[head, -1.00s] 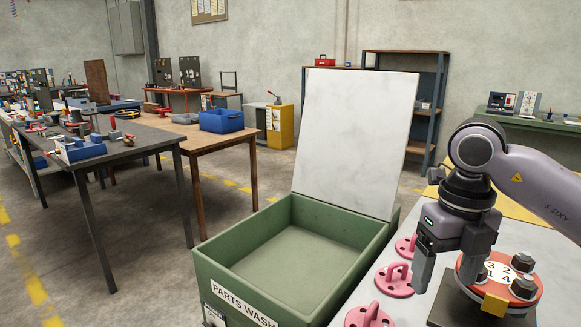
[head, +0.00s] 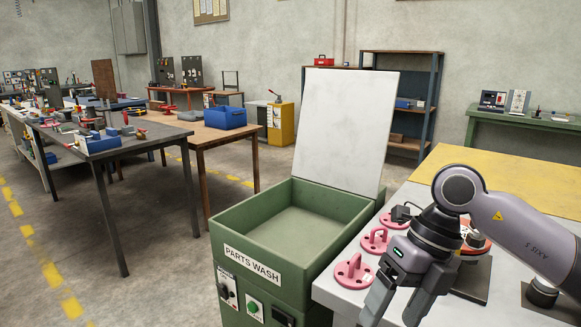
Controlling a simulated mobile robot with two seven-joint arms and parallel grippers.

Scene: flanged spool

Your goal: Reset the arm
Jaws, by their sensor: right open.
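My right gripper (head: 396,308) is at the lower right of the head view, in front of the light worktable (head: 335,291). Its two fingers are apart with nothing visible between them. A red flanged piece with dark bolts (head: 476,243) stands on a dark base plate behind the gripper and is partly hidden by it. Several pink flanged parts with raised handles (head: 354,270) lie on the table to the left of the gripper, apart from it. My left gripper is not in view.
A green parts-wash tub (head: 227,243) with its pale lid (head: 343,130) raised stands left of the table. A grey bench (head: 165,133) with tools and a wooden table with a blue bin (head: 225,118) stand farther left. The floor between is clear.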

